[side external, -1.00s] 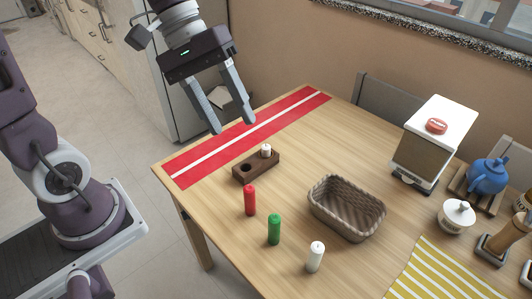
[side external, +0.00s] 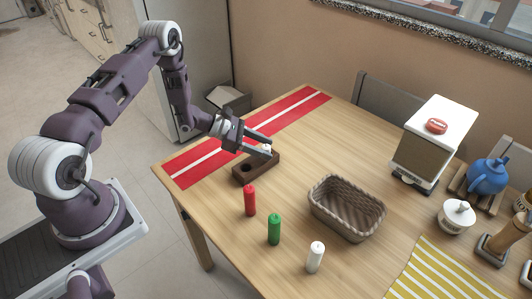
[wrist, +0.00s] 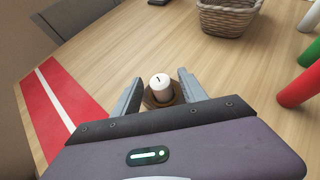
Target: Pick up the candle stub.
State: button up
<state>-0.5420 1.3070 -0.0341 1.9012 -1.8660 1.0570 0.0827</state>
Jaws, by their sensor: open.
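The candle stub is short and white (wrist: 160,83) with a dark wick, standing upright in a dark brown wooden holder (side external: 246,175). The stub also shows in the side external view (side external: 266,149), partly covered by my gripper. My gripper (side external: 268,145) is open, reaching in nearly level, with its fingers on either side of the stub. In the wrist view the stub stands between the two fingers (wrist: 157,82), with a gap visible on both sides. The holder's other hole, nearer the table's left edge, looks empty.
Red (side external: 250,200), green (side external: 274,229) and white (side external: 315,257) candles stand upright in front of the holder. A woven basket (side external: 346,221) stands to the right. A red runner with a white stripe (side external: 205,161) lies behind. A dispenser (side external: 424,150) and blue teapot (side external: 488,175) are farther right.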

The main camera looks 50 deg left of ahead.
jog(key=shift+w+d+f, duration=0.2)
jog(key=shift+w+d, duration=0.05)
jog(key=shift+d, duration=0.05)
grip_shut()
